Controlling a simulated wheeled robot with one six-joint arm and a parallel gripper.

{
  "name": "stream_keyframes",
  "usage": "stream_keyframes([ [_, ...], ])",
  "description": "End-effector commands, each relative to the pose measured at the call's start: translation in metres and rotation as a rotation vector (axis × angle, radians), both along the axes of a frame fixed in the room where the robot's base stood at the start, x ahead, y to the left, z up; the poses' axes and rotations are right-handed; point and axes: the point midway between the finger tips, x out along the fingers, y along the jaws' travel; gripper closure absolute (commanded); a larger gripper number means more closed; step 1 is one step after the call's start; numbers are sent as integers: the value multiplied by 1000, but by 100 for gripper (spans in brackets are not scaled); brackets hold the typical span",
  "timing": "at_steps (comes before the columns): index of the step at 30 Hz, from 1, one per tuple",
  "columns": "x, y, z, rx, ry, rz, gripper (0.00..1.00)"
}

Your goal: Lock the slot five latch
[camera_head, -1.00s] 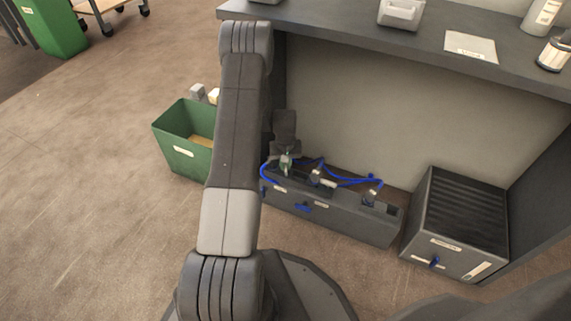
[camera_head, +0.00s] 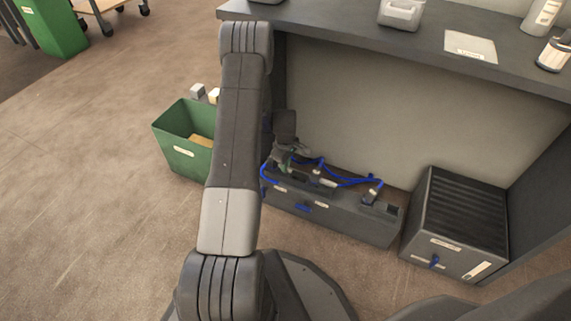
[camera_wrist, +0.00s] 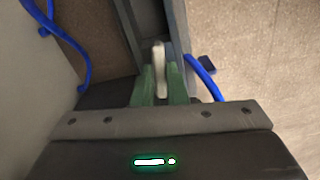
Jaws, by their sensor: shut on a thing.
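In the wrist view my gripper (camera_wrist: 160,88) has its two green fingers shut on a pale, upright lever (camera_wrist: 160,60), which I take to be the latch. The lever stands in a narrow channel between dark walls. In the head view my gripper (camera_head: 284,164) is at the left end of the long grey slotted box (camera_head: 340,222) on the floor under the bench. My arm and wrist hide part of that end. The small labels on the box are too small to read, so I cannot tell the slot number.
Blue cables (camera_head: 350,181) run over the box, and one passes beside my fingers in the wrist view (camera_wrist: 205,75). A dark ribbed box (camera_head: 460,215) stands at right, a green bin (camera_head: 180,150) at left. The bench top (camera_head: 340,28) overhangs the space.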

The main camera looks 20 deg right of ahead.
Motion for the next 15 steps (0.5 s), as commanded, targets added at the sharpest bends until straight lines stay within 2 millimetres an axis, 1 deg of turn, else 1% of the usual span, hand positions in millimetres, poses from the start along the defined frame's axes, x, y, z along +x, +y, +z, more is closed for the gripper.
stream_keyframes([
  [6,0,0,0,0,0,108,100],
  [15,0,0,0,0,0,171,100],
])
